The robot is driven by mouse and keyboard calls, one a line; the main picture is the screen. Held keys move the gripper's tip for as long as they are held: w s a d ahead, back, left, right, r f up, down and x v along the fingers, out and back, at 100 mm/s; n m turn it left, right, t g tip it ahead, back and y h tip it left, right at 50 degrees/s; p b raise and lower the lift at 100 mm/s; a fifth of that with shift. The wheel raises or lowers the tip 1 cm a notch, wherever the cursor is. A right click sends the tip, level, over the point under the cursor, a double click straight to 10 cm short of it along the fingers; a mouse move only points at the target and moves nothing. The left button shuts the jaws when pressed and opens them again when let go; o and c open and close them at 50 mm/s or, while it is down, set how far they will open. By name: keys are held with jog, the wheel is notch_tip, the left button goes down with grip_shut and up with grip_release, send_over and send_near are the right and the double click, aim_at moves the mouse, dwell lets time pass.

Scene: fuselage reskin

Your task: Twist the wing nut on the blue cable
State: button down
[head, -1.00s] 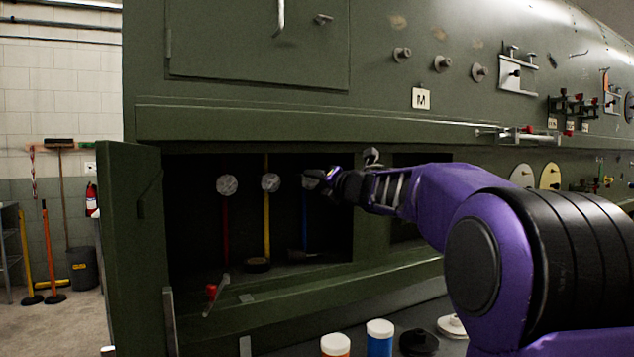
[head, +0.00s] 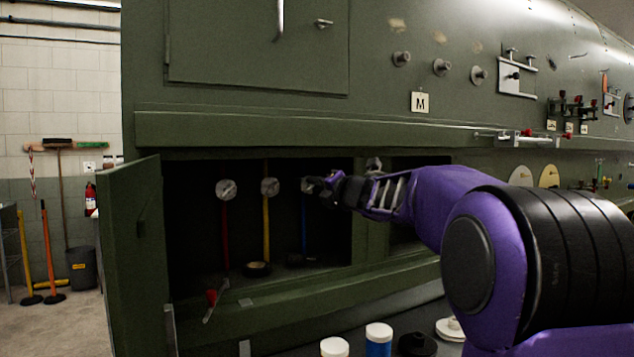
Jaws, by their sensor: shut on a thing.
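The blue cable (head: 304,222) hangs in the dark open bay of the green fuselage, to the right of the red cable (head: 225,226) and the yellow cable (head: 266,222). At its top is a pale round fitting (head: 307,184), mostly covered by my gripper (head: 317,186). My gripper reaches in from the right and is shut on the wing nut at that fitting. The nut itself is hidden behind the fingers. Similar round silver fittings top the red cable (head: 226,189) and the yellow cable (head: 269,187).
The bay's door (head: 135,255) stands open at left. A red-ended lever (head: 213,299) projects at the sill. A dark round object (head: 257,269) lies on the bay floor. White-capped bottles (head: 378,340) stand below in front.

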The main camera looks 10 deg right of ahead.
jog(key=m+p, duration=0.9)
jog(key=m, duration=1)
jog(key=shift+f, duration=0.2)
jog(key=m, duration=0.5)
jog(key=shift+a+m, duration=0.15)
jog(key=shift+m, duration=0.25)
jog(key=c, duration=0.9)
grip_release()
jog(key=shift+o, duration=0.2)
jog(key=shift+f, duration=0.1)
